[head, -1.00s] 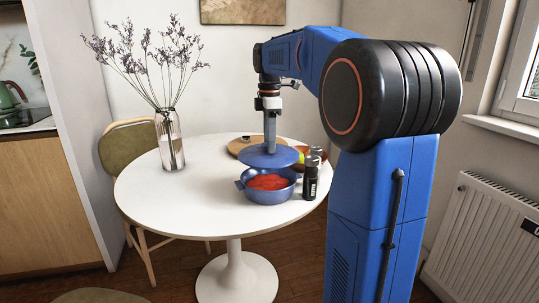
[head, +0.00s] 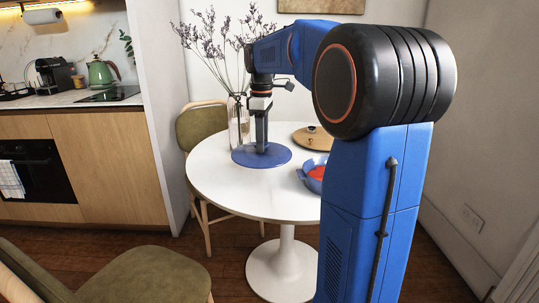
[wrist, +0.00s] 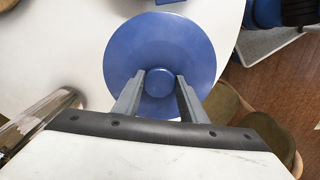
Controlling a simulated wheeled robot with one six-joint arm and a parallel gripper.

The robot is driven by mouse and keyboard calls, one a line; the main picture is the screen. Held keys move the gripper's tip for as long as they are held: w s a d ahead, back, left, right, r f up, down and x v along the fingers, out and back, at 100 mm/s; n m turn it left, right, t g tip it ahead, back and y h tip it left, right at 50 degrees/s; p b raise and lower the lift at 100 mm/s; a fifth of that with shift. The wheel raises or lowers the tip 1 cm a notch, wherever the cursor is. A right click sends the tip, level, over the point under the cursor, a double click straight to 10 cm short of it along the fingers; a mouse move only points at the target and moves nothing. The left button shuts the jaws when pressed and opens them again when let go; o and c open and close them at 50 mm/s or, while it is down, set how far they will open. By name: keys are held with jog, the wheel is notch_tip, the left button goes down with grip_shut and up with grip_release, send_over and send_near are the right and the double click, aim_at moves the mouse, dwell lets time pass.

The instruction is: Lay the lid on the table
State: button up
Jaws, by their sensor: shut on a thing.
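The lid (head: 242,157) is a flat blue disc with a round knob. It lies level over the left part of the white table (head: 240,192); whether its underside touches the tabletop I cannot tell. My gripper (head: 262,149) points straight down at the lid's middle. In the wrist view the two fingers of my gripper (wrist: 159,82) are shut on the knob of the lid (wrist: 160,38). The blue pot (head: 312,184) with red food stands open to the right of the lid, partly hidden behind my arm.
A glass vase (head: 238,124) with dried flowers stands close behind the lid, and shows at the left of the wrist view (wrist: 42,112). A round wooden board (head: 312,143) lies at the back right. Green chairs (head: 202,126) stand around. The table's front is clear.

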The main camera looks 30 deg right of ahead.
aim_at(260, 156)
jog(key=f, duration=0.5)
jog(key=shift+w+a+f, duration=0.15)
jog(key=shift+a+f, duration=0.2)
jog(key=shift+a, duration=0.05)
jog(key=shift+f, duration=2.2)
jog(key=shift+f, duration=0.1)
jog(key=o, duration=1.3)
notch_tip(260, 156, up, 12)
jog(key=shift+r, duration=0.1)
